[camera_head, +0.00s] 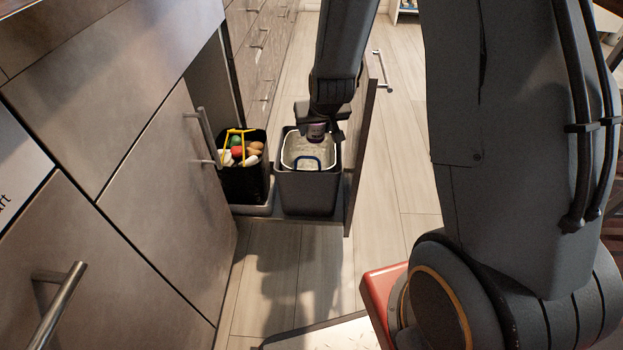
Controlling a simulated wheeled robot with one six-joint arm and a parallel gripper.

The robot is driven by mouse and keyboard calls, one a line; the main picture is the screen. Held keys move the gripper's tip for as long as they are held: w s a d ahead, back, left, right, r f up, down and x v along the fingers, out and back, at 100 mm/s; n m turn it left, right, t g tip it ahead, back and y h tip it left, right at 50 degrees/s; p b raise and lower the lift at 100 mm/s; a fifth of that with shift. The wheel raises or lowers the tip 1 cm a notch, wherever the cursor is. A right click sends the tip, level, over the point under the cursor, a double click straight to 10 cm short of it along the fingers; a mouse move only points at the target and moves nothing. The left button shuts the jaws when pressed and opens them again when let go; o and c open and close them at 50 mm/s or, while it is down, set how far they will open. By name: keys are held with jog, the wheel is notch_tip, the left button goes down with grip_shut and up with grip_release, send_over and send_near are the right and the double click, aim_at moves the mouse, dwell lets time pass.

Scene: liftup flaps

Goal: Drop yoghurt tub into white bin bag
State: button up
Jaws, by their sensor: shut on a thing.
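The yoghurt tub (317,132) is small and dark purple with a pale band. It is in my gripper (318,125), which is shut on it above the right-hand bin in the pulled-out drawer. The white bin bag (299,150) lines that grey bin (308,190), and its opening faces up under the tub. My gripper and wrist hide part of the tub and the bin's back right rim. I cannot tell how far the tub is above the bag's rim.
A black bin (246,182) with a yellow-handled bag and several food items stands left of the grey bin. The drawer front (362,140) stands close to the right of my gripper. A cabinet door (165,195) with a bar handle is at left. The wooden floor is clear in front.

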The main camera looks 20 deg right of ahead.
aim_at(318, 127)
jog(key=shift+f+b, duration=0.7)
jog(key=shift+f, duration=0.2)
jog(key=o, duration=1.2)
jog(key=shift+o, duration=0.2)
jog(key=p+v, duration=0.3)
jog(key=v, duration=0.5)
